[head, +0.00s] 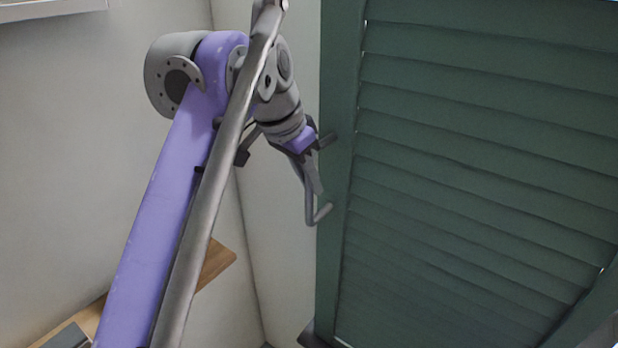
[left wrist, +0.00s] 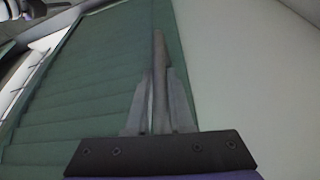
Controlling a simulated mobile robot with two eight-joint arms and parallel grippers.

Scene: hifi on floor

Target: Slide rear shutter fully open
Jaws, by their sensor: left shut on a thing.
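The rear shutter is a green louvred panel (head: 480,150) filling the right of the head view. It also shows in the left wrist view (left wrist: 90,75). A grey bar handle (head: 318,215) stands off its left edge, and its bar runs up between my fingers in the left wrist view (left wrist: 158,50). My left gripper (head: 312,185) is at this handle, shut on it, with the fingers close together on either side of the bar. The arm partly hides the upper handle. My right gripper is not in view.
A pale wall (head: 270,220) lies left of the shutter's edge. A wooden ledge (head: 215,262) shows low on the left behind my arm. A grey metal pole (head: 205,210) crosses in front of my left arm in the head view.

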